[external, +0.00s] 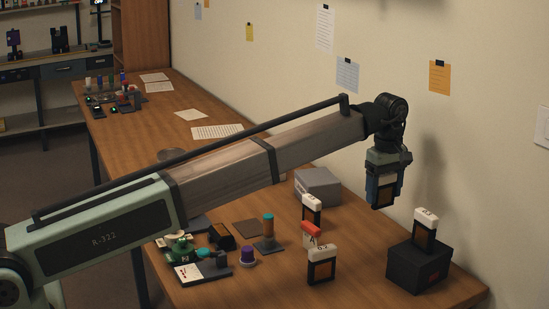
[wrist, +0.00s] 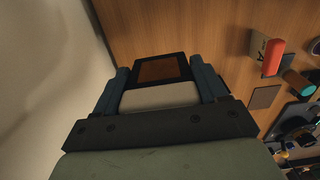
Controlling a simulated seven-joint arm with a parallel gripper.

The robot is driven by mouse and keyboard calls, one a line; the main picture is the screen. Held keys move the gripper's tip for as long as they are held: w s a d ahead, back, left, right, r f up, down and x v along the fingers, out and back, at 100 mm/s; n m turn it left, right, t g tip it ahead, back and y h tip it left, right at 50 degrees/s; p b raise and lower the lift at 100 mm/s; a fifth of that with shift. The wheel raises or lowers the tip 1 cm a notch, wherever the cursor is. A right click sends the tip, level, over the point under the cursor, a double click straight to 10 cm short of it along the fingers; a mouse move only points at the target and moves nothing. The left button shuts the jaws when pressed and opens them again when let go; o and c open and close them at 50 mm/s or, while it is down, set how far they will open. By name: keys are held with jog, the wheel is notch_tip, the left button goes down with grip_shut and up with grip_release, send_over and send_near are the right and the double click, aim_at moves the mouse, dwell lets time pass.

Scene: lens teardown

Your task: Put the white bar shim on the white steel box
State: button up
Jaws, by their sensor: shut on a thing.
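My gripper (external: 384,178) is raised above the right part of the table, left of and above the black box. It is shut on a white-topped block with a dark frame and a brown-orange face, which I take to be the white bar shim (wrist: 160,97); in the external view its dark lower end (external: 383,193) hangs below the fingers. The white steel box seems to be the light grey box (external: 318,186) at the back of the table by the wall, left of my gripper. Its top looks bare, and it is not identifiable in the wrist view.
Similar white-topped blocks stand at the middle (external: 312,204), at the front (external: 321,268) and on the black box (external: 418,268). The wall runs close behind.

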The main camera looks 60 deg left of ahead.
jog(key=s+a+r+n, duration=0.1)
jog(key=s+a+r, duration=0.2)
jog(key=a, duration=1.4)
jog(key=s+a+r+n, duration=0.1)
jog(key=s+a+r, duration=0.1)
jog(key=a, duration=1.4)
jog(key=s+a+r+n, duration=0.1)
jog(key=s+a+r, duration=0.2)
jog(key=a, duration=1.4)
jog(key=shift+f+m, duration=0.8)
jog(key=shift+f, duration=1.7)
jog(key=shift+f+m, duration=0.8)
jog(key=shift+f, duration=1.7)
jog(key=shift+f, duration=0.2)
jog(key=o, duration=1)
jog(key=shift+o, duration=0.2)
